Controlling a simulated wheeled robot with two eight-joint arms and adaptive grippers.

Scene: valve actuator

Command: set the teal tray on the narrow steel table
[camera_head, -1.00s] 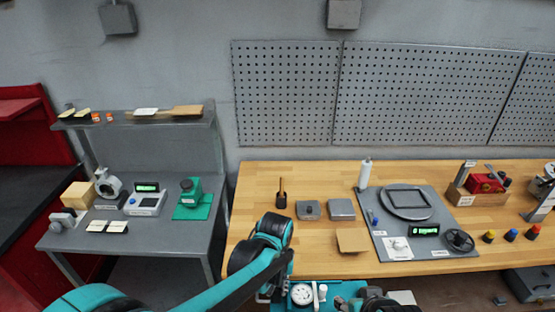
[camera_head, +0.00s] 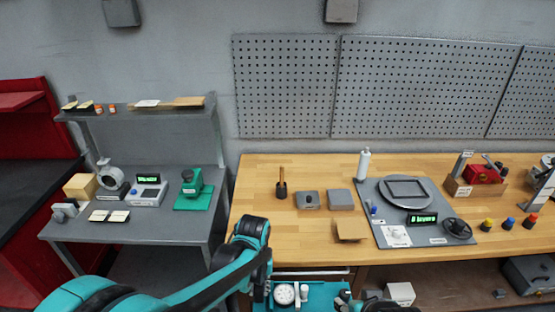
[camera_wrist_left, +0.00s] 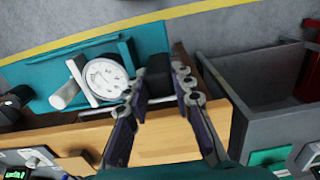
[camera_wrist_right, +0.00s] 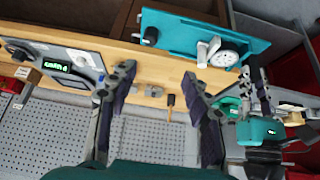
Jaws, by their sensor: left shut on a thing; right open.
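The teal tray (camera_head: 325,290) is at the bottom of the head view, in front of the wooden bench. It carries a round white dial gauge (camera_head: 284,293) and a white fitting (camera_head: 304,292). My left gripper (camera_wrist_left: 165,100) is shut on the tray's end, by a dark block. The tray also shows in the right wrist view (camera_wrist_right: 180,30), apart from my right gripper (camera_wrist_right: 158,88), which is open and empty. The narrow steel table (camera_head: 205,228) stands left of the bench, with a raised shelf. The left gripper's fingertips are hidden in the head view.
A green device (camera_head: 192,182) on a mat, a grey meter (camera_head: 148,192) and a cardboard box (camera_head: 80,187) stand on the steel table. Its front right part is bare. The wooden bench (camera_head: 270,235) holds several tools. A red cabinet (camera_head: 60,125) adjoins the table's left.

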